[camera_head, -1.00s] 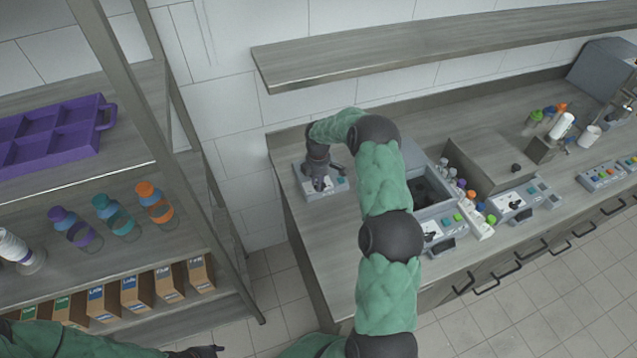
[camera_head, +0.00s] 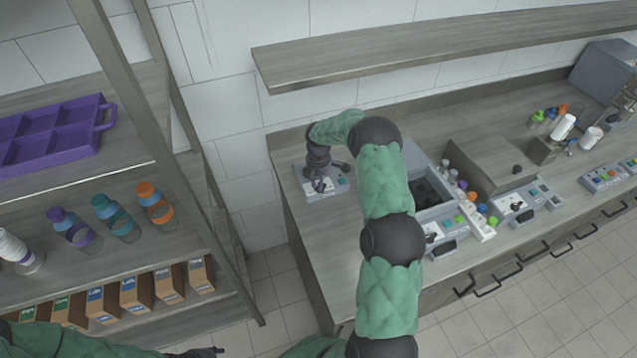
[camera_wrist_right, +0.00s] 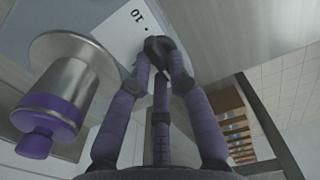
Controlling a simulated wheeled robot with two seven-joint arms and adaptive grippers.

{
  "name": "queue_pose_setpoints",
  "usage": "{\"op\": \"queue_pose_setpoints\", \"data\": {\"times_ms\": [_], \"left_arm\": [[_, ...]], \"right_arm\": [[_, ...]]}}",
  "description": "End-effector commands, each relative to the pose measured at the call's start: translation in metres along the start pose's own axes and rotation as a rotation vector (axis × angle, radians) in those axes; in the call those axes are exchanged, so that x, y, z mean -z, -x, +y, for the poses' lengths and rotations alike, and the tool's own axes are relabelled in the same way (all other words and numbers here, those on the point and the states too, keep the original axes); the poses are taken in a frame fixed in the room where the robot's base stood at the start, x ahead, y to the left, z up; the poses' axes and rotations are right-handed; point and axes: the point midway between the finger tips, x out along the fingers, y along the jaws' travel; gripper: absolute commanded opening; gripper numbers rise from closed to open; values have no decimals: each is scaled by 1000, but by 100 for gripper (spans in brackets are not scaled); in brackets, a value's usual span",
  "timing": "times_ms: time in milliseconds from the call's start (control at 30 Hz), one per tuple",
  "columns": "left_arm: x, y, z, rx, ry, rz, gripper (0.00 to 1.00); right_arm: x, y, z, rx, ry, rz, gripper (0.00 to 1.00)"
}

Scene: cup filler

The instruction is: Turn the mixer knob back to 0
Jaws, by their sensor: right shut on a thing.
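The mixer is a grey box (camera_head: 338,190) at the left end of the counter, partly hidden by my right gripper and arm. In the wrist view its pale panel (camera_wrist_right: 122,38) carries a "10" mark beside a black dot. My right gripper (camera_head: 320,184) points down over the mixer. In the wrist view its fingertips (camera_wrist_right: 160,50) are closed around a small dark knob (camera_wrist_right: 157,44) on that panel, and they hide most of it. The knob's pointer is not clear. My left gripper (camera_head: 208,352) is at the bottom edge, far from the mixer, its fingers too small to judge.
A metal cylinder with a purple end (camera_wrist_right: 75,85) stands close beside my right fingers. A sink-like bin (camera_head: 428,190) and colored bottles lie right of my right arm. A shelf (camera_head: 400,55) hangs above. A rack with a purple tray (camera_head: 58,135) stands left.

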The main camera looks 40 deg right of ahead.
Motion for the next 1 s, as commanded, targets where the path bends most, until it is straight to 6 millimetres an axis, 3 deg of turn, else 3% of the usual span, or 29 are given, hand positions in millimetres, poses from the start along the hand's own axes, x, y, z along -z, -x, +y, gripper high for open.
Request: {"op": "queue_pose_setpoints", "data": {"times_ms": [33,100,533,1000], "left_arm": [[0,0,0,0,0,0,40],[0,0,0,0,0,0,40],[0,0,0,0,0,0,40],[0,0,0,0,0,0,40]], "right_arm": [[0,0,0,-1,3,-1,28],[0,0,0,-1,2,-1,44],[0,7,1,-1,0,-1,44],[0,91,1,-3,1,-1,44]]}}
